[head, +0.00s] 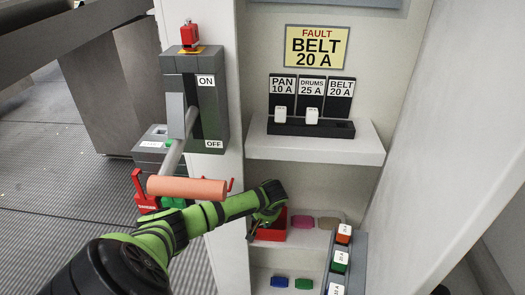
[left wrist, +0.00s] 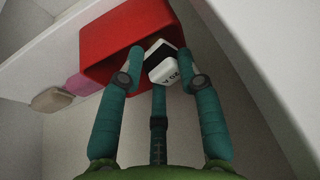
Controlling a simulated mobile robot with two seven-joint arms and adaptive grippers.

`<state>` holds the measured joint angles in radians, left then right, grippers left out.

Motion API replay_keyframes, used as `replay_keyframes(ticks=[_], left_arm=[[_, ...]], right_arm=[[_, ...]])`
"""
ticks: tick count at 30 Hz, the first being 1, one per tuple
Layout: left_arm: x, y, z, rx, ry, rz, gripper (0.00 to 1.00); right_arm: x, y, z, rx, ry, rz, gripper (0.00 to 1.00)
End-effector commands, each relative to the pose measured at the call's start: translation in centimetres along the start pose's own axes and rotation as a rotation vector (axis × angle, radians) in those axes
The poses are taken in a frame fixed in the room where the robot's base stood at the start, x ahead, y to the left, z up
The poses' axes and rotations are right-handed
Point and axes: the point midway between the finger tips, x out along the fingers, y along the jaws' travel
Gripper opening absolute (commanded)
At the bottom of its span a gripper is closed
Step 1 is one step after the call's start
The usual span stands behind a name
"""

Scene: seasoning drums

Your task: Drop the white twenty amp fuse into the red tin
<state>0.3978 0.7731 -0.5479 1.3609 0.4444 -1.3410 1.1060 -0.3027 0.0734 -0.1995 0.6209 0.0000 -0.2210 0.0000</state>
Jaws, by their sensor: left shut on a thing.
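My left gripper (head: 266,217) reaches into the cabinet, at the red tin (head: 272,235) on the shelf below the fuse board. In the left wrist view my left gripper (left wrist: 164,66) is shut on a white fuse (left wrist: 162,70) with a dark end and "20 A" lettering. The fuse is in front of the open mouth of the red tin (left wrist: 95,45); I cannot tell whether it is inside the rim. In the head view the fuse is hidden by the gripper. My right gripper is in neither view.
Pink (head: 302,222) and tan (head: 328,224) pieces lie right of the tin. A grey rack (head: 340,262) with several fuses stands farther right. The fuse board (head: 310,128) has white fuses under PAN and DRUMS; BELT is empty. A lever with an orange handle (head: 187,188) is near my arm.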

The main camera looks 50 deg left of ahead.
Motion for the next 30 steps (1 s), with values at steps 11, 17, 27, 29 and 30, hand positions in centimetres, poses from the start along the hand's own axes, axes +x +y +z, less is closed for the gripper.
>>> replay_keyframes(ticks=[11, 17, 27, 29, 30], left_arm=[[0.9, 0.1, 0.4, 0.000, -0.001, 0.000, 0.03], [1.1, 0.1, 0.5, 0.001, -0.002, -0.002, 0.43], [1.1, 0.1, 0.6, 0.001, -0.003, -0.002, 0.59], [1.1, 0.1, 0.6, 0.001, -0.003, -0.002, 0.59], [1.0, 0.1, 0.5, 0.001, -0.002, -0.001, 0.59]], right_arm=[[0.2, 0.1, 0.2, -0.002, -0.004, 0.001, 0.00], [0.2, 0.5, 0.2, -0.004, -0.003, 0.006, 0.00], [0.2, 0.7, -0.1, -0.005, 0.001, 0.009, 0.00], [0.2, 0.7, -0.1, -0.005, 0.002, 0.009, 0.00], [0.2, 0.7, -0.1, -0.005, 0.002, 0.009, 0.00]])
